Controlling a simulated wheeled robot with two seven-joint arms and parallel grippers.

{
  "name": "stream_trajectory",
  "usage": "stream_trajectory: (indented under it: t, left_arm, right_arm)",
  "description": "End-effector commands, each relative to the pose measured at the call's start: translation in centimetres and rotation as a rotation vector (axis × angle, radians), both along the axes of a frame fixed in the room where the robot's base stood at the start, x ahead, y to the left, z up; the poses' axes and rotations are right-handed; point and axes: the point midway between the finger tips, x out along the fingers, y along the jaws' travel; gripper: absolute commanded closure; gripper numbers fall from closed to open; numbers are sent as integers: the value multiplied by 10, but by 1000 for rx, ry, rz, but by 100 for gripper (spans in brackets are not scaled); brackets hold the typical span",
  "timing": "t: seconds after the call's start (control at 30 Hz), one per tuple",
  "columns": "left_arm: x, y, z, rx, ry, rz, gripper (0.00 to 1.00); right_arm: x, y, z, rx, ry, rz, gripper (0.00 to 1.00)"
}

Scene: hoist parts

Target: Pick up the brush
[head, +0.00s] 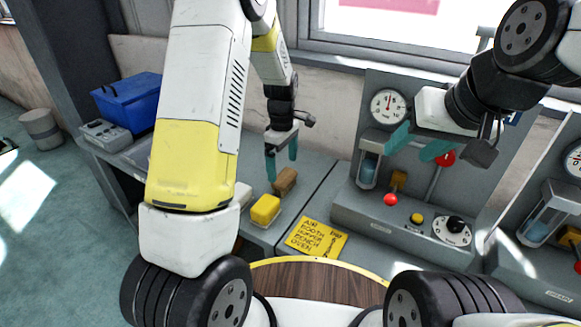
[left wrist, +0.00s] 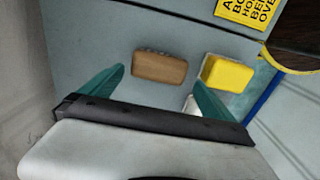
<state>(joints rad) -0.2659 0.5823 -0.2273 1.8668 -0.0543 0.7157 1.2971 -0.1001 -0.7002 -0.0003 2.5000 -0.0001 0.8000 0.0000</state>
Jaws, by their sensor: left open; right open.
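A brown, wood-coloured block, which looks like the brush (head: 285,180), lies on the grey bench top. It also shows in the left wrist view (left wrist: 159,67), lying between the lines of the two fingers. My left gripper (head: 281,165) is open with teal fingers pointing down, just above and behind the brush. In the left wrist view the left gripper (left wrist: 159,80) has nothing between its fingers. My right gripper (head: 416,146) is open and empty, in front of the panel with the gauge.
A yellow block (head: 265,209) lies close to the brush, nearer to me. A yellow sign (head: 316,238) lies to the right on the bench. A blue bin (head: 128,101) stands at the left. A control panel with a red button (head: 390,199) stands at the right.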

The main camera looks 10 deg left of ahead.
Motion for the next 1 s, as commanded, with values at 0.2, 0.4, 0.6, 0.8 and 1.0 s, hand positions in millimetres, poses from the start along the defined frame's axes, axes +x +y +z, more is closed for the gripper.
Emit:
stream_trajectory:
  t: [0.2, 0.4, 0.6, 0.8, 1.0]
  left_arm:
    - [-1, 0, -26, 1, 5, 2, 0]
    - [0, -4, -55, 0, 5, 1, 0]
    - [1, -3, -73, 0, 2, 2, 0]
    - [1, -3, -74, -1, 1, 1, 0]
    - [1, -3, -74, -1, 1, 1, 33]
  right_arm:
    - [0, 0, 0, 0, 0, 0, 50]
    - [0, 0, 0, 0, 0, 0, 50]
    - [0, 0, 0, 0, 0, 0, 50]
    - [0, 0, 0, 0, 0, 0, 50]
    - [0, 0, 0, 0, 0, 0, 50]
